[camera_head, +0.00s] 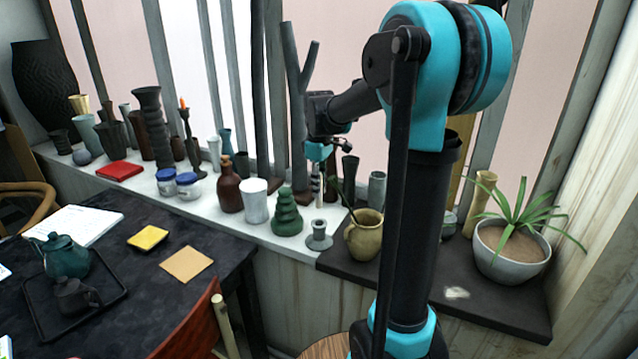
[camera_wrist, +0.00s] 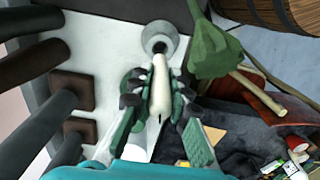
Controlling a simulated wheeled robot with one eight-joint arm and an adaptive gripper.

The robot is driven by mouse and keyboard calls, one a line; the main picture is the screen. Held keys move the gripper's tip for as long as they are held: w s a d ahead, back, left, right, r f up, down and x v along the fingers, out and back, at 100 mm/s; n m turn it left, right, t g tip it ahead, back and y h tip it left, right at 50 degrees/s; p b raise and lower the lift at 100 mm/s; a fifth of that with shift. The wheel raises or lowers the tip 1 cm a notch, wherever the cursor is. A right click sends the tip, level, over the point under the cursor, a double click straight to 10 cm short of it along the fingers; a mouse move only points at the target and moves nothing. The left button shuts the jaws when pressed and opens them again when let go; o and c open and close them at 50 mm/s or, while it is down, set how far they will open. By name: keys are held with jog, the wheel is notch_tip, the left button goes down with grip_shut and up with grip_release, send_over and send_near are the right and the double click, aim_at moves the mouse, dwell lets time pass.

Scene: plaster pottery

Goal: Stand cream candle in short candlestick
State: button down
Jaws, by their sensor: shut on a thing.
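The cream candle (camera_wrist: 158,85) is held between the fingers of my gripper (camera_wrist: 157,92), wick end toward the wrist camera. In the head view my gripper (camera_head: 318,180) points down with the thin pale candle (camera_head: 320,195) upright in it. The short candlestick (camera_head: 319,236) is grey, with a wide round foot, and stands on the white sill below the candle. In the wrist view the candle's far end lies at the near edge of the candlestick's dark socket (camera_wrist: 159,46). I cannot tell whether they touch.
A green stacked vase (camera_head: 287,215) stands close left of the candlestick, and a tan jug (camera_head: 364,236) close right. A white cup (camera_head: 254,201) and brown bottle (camera_head: 229,188) are further left. A potted plant (camera_head: 510,250) stands on the dark ledge at right.

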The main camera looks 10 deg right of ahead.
jog(key=shift+f, duration=5.3)
jog(key=c, duration=1.4)
grip_release()
jog(key=shift+o, duration=0.2)
notch_tip(320, 180, up, 12)
jog(key=shift+s, duration=0.15)
